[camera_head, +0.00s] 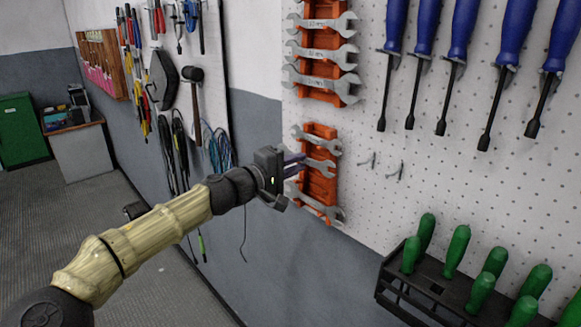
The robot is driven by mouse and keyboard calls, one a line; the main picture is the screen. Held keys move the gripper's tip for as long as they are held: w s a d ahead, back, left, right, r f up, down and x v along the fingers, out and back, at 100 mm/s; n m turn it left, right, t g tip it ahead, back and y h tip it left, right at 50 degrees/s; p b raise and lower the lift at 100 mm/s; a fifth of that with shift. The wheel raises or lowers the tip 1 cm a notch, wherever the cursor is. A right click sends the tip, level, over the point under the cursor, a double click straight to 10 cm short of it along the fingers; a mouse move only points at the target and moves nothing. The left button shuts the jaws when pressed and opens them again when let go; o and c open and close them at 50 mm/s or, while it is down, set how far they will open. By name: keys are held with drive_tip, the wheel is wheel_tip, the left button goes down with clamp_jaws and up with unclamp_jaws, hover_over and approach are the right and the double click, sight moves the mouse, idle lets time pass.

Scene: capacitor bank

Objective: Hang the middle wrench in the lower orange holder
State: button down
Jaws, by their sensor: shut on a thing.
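The lower orange holder (316,188) is fixed on the white pegboard. An upper wrench (326,145) and a lower wrench (332,212) sit across it. The middle wrench (325,168) lies between them, its right open end showing in front of the holder. My gripper (293,163) is at the left side of the holder, shut on the middle wrench near its left end. The fingers and gripper body hide that left end. I cannot tell whether the wrench rests in its slot or stands slightly off the holder.
An upper orange holder (316,38) with several wrenches is just above. Blue-handled screwdrivers (460,30) hang at the upper right. Two empty hooks (397,172) stick out to the right. A black rack (437,288) of green-handled tools juts out at the lower right.

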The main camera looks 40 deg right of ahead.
drive_tip(key=shift+d, duration=0.7)
drive_tip(key=shift+d+f+b, duration=0.7)
drive_tip(key=shift+d+b, duration=0.05)
drive_tip(key=shift+b, duration=0.15)
drive_tip(key=c, duration=1.5)
unclamp_jaws()
drive_tip(key=shift+d, duration=0.1)
drive_tip(key=shift+o, duration=1)
drive_tip(key=shift+d+f, duration=0.1)
drive_tip(key=shift+d, duration=0.05)
drive_tip(key=s+a+b, duration=0.1)
drive_tip(key=a+b, duration=0.4)
drive_tip(key=a, duration=1.2)
drive_tip(key=shift+s+a+r, duration=0.2)
drive_tip(key=shift+a+r, duration=0.05)
drive_tip(key=shift+a, duration=0.05)
